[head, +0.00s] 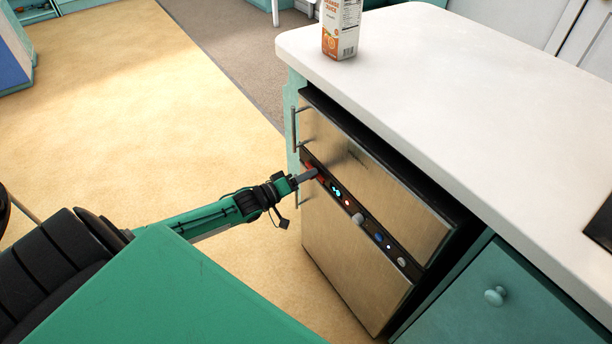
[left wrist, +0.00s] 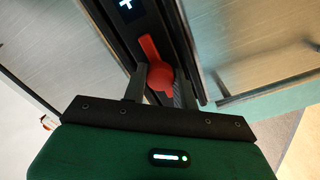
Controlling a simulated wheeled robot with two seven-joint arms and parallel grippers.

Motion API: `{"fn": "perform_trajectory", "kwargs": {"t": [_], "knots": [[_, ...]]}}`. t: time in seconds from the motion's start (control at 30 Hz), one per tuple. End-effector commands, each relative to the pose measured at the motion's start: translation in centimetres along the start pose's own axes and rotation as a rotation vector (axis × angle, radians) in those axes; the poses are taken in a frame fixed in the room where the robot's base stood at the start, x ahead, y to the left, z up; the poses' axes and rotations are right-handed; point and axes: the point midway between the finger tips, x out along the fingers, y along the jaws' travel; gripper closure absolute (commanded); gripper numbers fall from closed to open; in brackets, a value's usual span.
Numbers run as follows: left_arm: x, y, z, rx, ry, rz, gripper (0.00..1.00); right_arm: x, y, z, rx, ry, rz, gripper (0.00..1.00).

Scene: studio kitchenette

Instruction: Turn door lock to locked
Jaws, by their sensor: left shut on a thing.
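The door lock (left wrist: 158,75) is a red knob with a lever on the dark control strip of a steel-fronted appliance (head: 350,244). In the left wrist view it sits between the fingers of my left gripper (left wrist: 160,85), which are shut on it. The lever part points up and slightly left in that view. In the head view my left gripper (head: 307,176) reaches the left end of the control strip (head: 372,222), and only a little red shows past it. My right gripper is not in view.
A white counter (head: 470,90) overhangs the appliance, with an orange juice carton (head: 341,28) near its edge. A teal drawer (head: 500,290) with a round knob is at the right. The floor (head: 120,110) left of the appliance is clear.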

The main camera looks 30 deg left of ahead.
Motion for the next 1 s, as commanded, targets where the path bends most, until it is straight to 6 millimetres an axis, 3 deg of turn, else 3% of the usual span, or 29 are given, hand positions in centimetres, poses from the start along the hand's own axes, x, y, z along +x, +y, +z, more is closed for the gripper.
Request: {"fn": "perform_trajectory", "kwargs": {"t": [0.2, 1.0], "knots": [[0.0, 0.1, -0.1, 0.083, 0.001, -0.001, 0.94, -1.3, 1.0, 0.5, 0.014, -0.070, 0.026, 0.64], [0.0, 0.2, -0.1, 0.806, 0.001, -0.001, 0.94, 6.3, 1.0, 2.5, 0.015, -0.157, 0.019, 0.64]]}}
